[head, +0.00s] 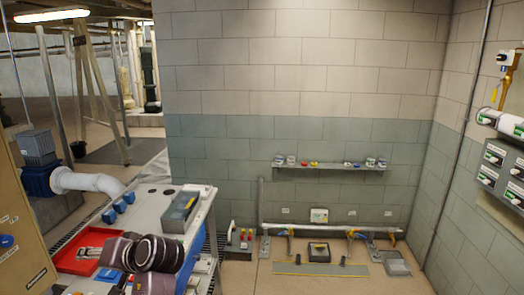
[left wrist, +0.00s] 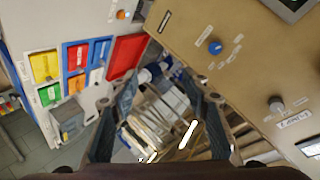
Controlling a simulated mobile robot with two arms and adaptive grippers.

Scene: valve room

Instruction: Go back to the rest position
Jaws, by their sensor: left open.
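My left gripper (left wrist: 161,88) shows in the left wrist view with its two dark fingers spread apart and nothing between them. Past the gap lie the distant floor, pipework and bright lamps, with no object close to the fingertips. In the head view, part of my left arm, with mauve and dark joints, is at the lower left in front of the workbench (head: 152,208). My right gripper is in neither view.
A tan control cabinet (head: 22,215) stands at the left edge; its panel with a blue knob (left wrist: 215,47) is right of the fingers in the wrist view. A red tray (head: 66,262) and grey box (head: 180,211) are on the bench. Open floor (head: 250,280) lies right of it.

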